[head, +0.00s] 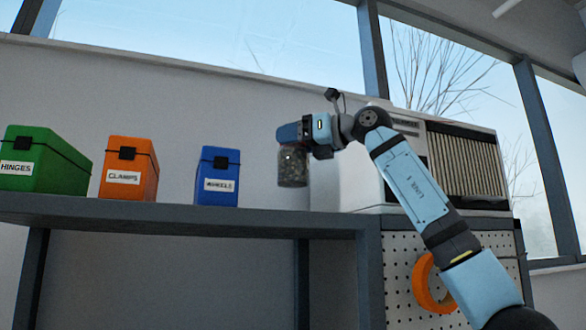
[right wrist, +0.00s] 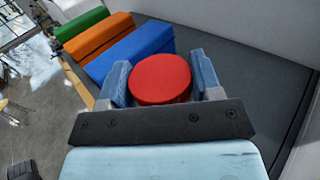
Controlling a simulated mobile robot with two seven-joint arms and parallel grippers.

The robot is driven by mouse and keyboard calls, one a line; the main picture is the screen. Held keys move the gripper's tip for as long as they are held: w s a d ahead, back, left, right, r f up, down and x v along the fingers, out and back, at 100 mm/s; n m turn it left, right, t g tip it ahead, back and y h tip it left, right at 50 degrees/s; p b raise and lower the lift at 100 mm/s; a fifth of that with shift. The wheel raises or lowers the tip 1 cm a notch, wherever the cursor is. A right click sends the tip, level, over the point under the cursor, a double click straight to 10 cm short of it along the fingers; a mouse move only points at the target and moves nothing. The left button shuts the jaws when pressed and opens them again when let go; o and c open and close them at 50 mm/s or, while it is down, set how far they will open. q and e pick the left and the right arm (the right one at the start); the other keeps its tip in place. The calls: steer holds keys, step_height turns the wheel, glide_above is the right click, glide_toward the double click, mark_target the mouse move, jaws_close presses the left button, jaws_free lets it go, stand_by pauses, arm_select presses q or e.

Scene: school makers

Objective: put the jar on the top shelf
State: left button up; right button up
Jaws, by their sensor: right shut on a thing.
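The jar (head: 293,167) is clear glass with dark contents. Its round red lid (right wrist: 160,79) shows in the right wrist view. My right gripper (head: 293,140) is shut on the jar near its lid; in the right wrist view its fingers (right wrist: 161,84) sit on either side of the lid. The jar hangs upright above the grey top shelf (head: 250,222), with a gap of wall showing under it in the head view. It is to the right of the blue box. My left gripper is not in view.
A green HINGES box (head: 42,160), an orange CLAMPS box (head: 128,168) and a blue box (head: 217,177) stand on the shelf. A white cabinet with a slatted front (head: 465,163) is at right. Shelf room is free between blue box and cabinet.

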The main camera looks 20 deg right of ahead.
mark_target(307, 164)
steer(key=shift+s+a+f, duration=0.1)
steer(key=shift+s+f, duration=0.2)
steer(key=shift+f, duration=0.55)
step_height(307, 164, down, 3)
steer(key=shift+w, duration=0.1)
steer(key=shift+f+p, duration=0.3)
steer(key=shift+f, duration=0.15)
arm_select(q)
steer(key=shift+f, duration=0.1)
